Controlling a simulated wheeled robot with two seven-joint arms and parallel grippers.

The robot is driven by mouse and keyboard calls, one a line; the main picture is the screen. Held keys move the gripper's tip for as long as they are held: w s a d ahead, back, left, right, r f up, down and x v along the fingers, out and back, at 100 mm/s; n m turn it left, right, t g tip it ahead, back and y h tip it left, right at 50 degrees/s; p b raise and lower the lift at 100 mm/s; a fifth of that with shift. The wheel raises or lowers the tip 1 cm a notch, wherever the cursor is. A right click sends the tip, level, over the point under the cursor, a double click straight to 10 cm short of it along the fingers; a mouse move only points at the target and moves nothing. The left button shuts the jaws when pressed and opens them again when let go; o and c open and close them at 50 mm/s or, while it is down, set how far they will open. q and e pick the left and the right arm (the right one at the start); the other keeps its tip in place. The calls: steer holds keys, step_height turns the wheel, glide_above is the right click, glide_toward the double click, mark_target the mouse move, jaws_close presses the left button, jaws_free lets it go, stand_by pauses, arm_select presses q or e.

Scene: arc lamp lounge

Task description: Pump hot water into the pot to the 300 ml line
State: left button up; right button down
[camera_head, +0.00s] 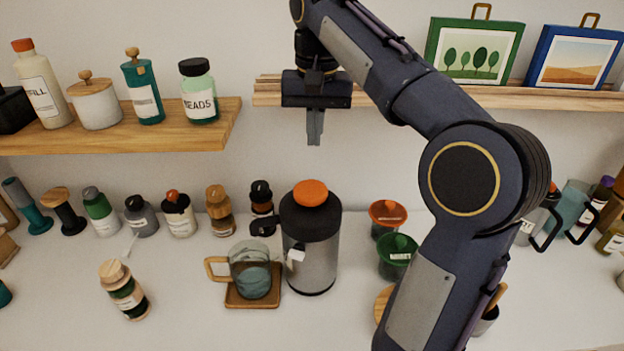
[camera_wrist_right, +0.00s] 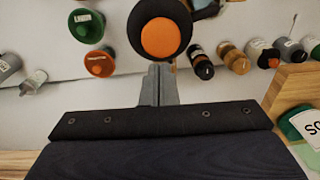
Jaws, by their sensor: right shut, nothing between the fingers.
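The pump flask (camera_head: 311,258) stands upright on the counter, with a grey body, dark shoulder and orange top button (camera_head: 311,192). Its spout points left over the pot. The clear glass pot (camera_head: 250,265) has a wooden handle on its left and sits on a wooden coaster (camera_head: 236,301). Its lower part looks darker teal; I cannot read a level or line. My right gripper (camera_head: 314,136) is shut and empty, above the flask and apart from it. In the right wrist view, the shut fingers (camera_wrist_right: 162,83) show just below the orange button (camera_wrist_right: 163,39). My left gripper is out of view.
A wooden shelf (camera_head: 225,127) with jars is at upper left; another shelf (camera_head: 560,98) with framed pictures runs behind my right arm. Red and green tubs (camera_head: 397,255) stand right of the flask. Several bottles line the wall. A green jar (camera_head: 126,298) stands front left.

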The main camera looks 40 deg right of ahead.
mark_target(312, 190)
steer(key=f, duration=0.7)
steer(key=f+b, duration=0.1)
steer(key=f, duration=0.2)
steer(key=shift+w+f, duration=0.3)
steer(key=shift+f, duration=0.05)
steer(key=shift+f+b, duration=0.4)
steer(key=shift+f, duration=0.65)
steer(key=shift+s+a+f, duration=0.1)
step_height(312, 190, up, 6)
steer(key=p, duration=0.5)
steer(key=shift+f+p, duration=0.2)
steer(key=shift+p, duration=0.15)
steer(key=shift+s+r+b, duration=0.15)
steer(key=shift+r+b, duration=0.4)
steer(key=shift+r, duration=0.2)
step_height(312, 190, up, 8)
steer(key=shift+f+p, duration=0.25)
steer(key=shift+p, duration=0.1)
